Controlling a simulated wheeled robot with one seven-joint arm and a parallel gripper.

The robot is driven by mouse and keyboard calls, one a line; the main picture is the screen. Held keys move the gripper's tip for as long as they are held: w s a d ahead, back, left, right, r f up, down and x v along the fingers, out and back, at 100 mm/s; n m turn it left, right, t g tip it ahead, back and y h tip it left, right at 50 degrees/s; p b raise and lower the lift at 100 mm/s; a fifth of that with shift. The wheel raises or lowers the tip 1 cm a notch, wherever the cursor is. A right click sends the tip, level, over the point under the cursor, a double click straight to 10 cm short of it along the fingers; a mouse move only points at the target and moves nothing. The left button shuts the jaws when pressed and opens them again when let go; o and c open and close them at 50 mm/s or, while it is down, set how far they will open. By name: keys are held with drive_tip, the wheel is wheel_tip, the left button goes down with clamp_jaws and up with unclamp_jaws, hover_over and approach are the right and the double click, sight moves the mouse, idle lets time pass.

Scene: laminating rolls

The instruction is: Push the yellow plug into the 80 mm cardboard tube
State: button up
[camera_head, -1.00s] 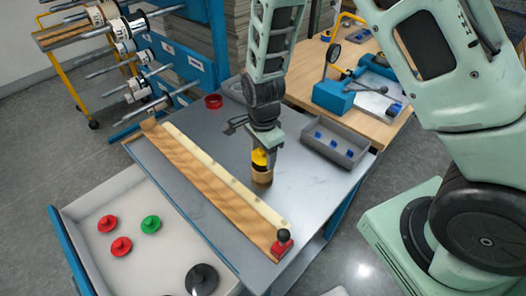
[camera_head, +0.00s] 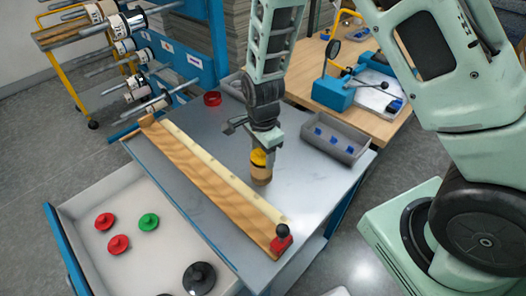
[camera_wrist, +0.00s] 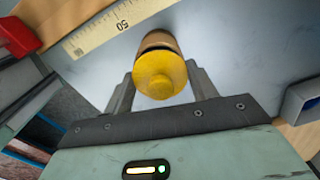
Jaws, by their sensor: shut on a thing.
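The yellow plug (camera_wrist: 160,74) is between the two fingers of my gripper (camera_wrist: 162,86), which is shut on it. Its round knob faces the wrist camera. In the head view the plug (camera_head: 258,158) sits at the top of the short brown cardboard tube (camera_head: 261,177), in line with it. The tube stands upright on the grey metal tabletop (camera_head: 220,150); only its upper side shows past the plug in the wrist view (camera_wrist: 158,40). The plug's wide part covers the tube's mouth, so I cannot tell how deep it sits.
A wooden board with a pale ruler strip (camera_head: 215,172) and a red stop with a black knob (camera_head: 281,238) lies left of the tube. A grey bin with blue pieces (camera_head: 335,140) stands to the right. An open drawer (camera_head: 90,195) holds red, green and black plugs.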

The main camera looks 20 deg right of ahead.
drive_tip(key=shift+s+f, duration=0.2)
drive_tip(key=shift+f, duration=0.3)
drive_tip(key=shift+s+f, duration=0.15)
drive_tip(key=shift+f, duration=0.3)
drive_tip(key=o, duration=1)
drive_tip(key=shift+o, duration=0.3)
drive_tip(key=shift+w+a+f, duration=0.1)
drive_tip(key=shift+w+f, duration=0.15)
drive_tip(key=shift+w, duration=0.1)
wheel_tip(320, 180, up, 18)
drive_tip(key=s+a+r+n, duration=0.1)
drive_tip(key=s+a+n, duration=0.2)
drive_tip(key=s+n, duration=0.8)
drive_tip(key=s+a+r+n, duration=0.2)
drive_tip(key=s+a+n, duration=0.1)
drive_tip(key=s+n, duration=0.8)
drive_tip(key=shift+a+n+y, duration=0.15)
drive_tip(key=shift+n+y, duration=0.15)
drive_tip(key=shift+n, duration=0.6)
